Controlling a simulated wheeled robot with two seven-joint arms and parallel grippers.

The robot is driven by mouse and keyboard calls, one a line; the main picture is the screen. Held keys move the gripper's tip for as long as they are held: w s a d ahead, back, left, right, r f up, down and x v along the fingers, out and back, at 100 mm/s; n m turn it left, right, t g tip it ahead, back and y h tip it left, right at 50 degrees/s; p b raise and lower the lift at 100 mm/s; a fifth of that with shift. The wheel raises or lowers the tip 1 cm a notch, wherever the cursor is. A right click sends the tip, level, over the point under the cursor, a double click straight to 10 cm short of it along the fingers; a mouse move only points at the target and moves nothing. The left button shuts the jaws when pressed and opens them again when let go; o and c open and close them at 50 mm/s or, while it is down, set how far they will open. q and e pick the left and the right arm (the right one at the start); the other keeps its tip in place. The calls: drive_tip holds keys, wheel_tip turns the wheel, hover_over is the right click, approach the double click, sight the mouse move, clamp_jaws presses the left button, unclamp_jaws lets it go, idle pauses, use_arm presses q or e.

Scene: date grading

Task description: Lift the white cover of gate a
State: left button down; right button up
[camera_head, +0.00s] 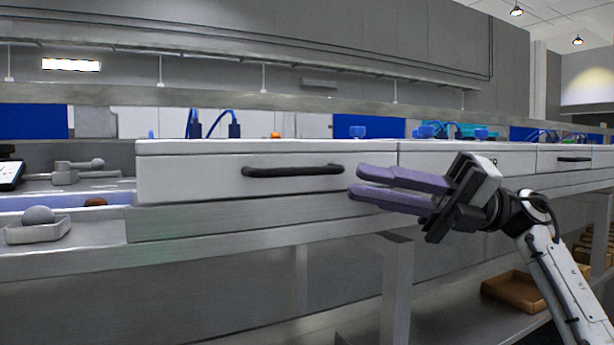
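A long white cover (200,175) with a black bar handle (293,171) on its front face lies closed on the grey metal bench, left of centre. A second white cover section (555,160) with its own black handle (574,159) is farther right. I cannot read which one is gate a. My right gripper (354,182) has purple fingers pointing left, one above the other with a narrow gap between them. It is empty, just right of the nearer handle in the picture, and does not hold it. It hides part of the lettering on the front. My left gripper is out of view.
A grey ball in a small tray (38,230) and a grey fitting (80,170) are at the left. Blue cables (221,123) rise behind the cover. A bench leg (397,290) and a brown crate (515,292) are below.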

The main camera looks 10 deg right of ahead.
sight(319, 174)
drive_tip(key=x, duration=0.9)
drive_tip(key=shift+s+a, duration=0.1)
drive_tip(key=shift+a, duration=0.05)
drive_tip(key=shift+c, duration=0.4)
clamp_jaws()
